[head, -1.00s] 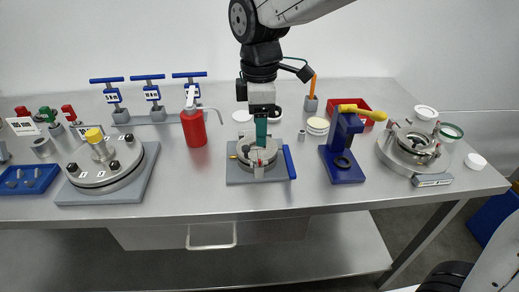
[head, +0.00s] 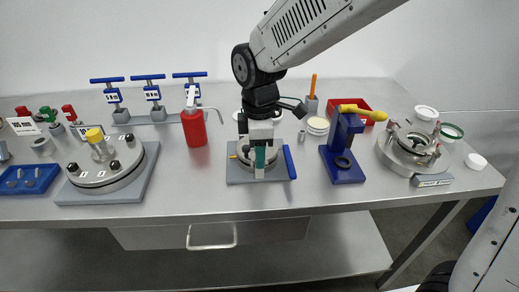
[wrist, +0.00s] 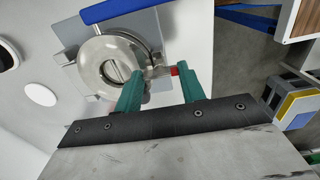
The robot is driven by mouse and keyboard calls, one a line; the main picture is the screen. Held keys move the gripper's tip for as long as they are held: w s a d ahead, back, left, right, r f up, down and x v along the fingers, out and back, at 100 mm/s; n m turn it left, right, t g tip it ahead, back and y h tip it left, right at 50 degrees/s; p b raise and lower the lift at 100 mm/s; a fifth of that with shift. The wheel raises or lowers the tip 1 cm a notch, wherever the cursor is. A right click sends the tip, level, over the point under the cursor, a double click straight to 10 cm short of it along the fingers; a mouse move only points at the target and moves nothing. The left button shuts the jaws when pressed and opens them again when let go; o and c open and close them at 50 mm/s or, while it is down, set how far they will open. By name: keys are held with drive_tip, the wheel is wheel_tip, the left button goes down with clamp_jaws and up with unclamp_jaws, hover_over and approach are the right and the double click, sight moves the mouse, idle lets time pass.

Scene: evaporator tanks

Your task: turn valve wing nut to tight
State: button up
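A round steel valve body (head: 243,152) sits on a grey plate (head: 236,178) at the middle of the table, with a blue bar (head: 289,162) along its right side. The wrist view shows the steel ring (wrist: 92,65) and the blue bar (wrist: 113,9). A small metal stem with a red end (wrist: 175,70), which may be the wing nut, sticks out from the ring's clamp. My gripper (wrist: 161,82) is open, its two green fingers apart, with the stem beyond and between the tips. I cannot tell contact. In the head view my gripper (head: 260,172) covers the valve's front.
A red spray bottle (head: 194,128) stands to the left and a blue stand with a yellow handle (head: 343,165) to the right. A flanged steel lid (head: 105,165) is farther left, and a round steel fixture (head: 400,158) farther right. The table's front strip is clear.

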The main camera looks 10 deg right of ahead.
drive_tip(key=c, duration=0.3)
